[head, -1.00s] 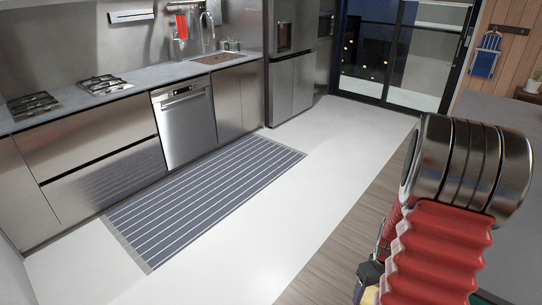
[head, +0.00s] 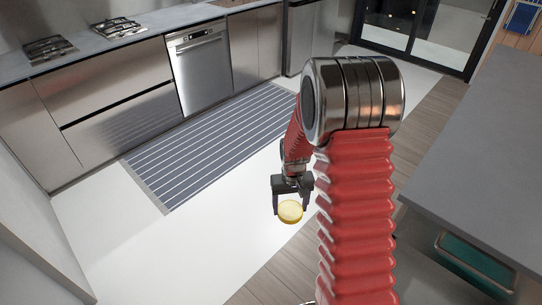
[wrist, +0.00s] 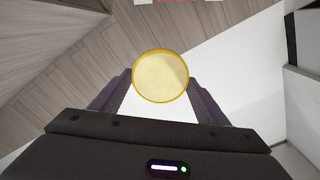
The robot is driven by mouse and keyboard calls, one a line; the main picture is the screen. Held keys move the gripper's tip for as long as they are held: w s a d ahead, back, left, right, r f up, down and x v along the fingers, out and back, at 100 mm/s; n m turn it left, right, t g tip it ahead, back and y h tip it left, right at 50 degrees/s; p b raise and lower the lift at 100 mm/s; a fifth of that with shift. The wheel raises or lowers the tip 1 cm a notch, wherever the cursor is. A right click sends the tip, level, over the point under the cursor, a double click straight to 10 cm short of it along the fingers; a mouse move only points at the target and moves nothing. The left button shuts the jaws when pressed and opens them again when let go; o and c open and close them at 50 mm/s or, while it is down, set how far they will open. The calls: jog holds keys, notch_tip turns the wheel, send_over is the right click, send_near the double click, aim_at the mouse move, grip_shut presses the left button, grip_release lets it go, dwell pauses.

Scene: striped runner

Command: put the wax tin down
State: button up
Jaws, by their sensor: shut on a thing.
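The wax tin (head: 290,211) is a small round yellow tin with a pale yellow top. My gripper (head: 291,203) is shut on it and holds it up over the pale floor, to the right of the striped runner (head: 213,148). In the wrist view the tin (wrist: 161,76) sits between the two dark finger ends of my gripper (wrist: 160,85), its round face toward the camera. How high the tin is above the floor I cannot tell exactly.
Steel kitchen cabinets and a dishwasher (head: 200,68) line the back left. White floor (head: 160,250) lies open in front of the runner. A grey counter (head: 480,140) stands at the right, with a teal-topped bin (head: 475,262) beneath it. Wood flooring (head: 270,285) runs between.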

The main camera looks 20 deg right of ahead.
jog(key=w+a+f+n, duration=0.1)
jog(key=w+a+n, duration=0.1)
jog(key=a, duration=0.9)
jog(key=shift+w+a, duration=0.15)
jog(key=shift+a, duration=0.05)
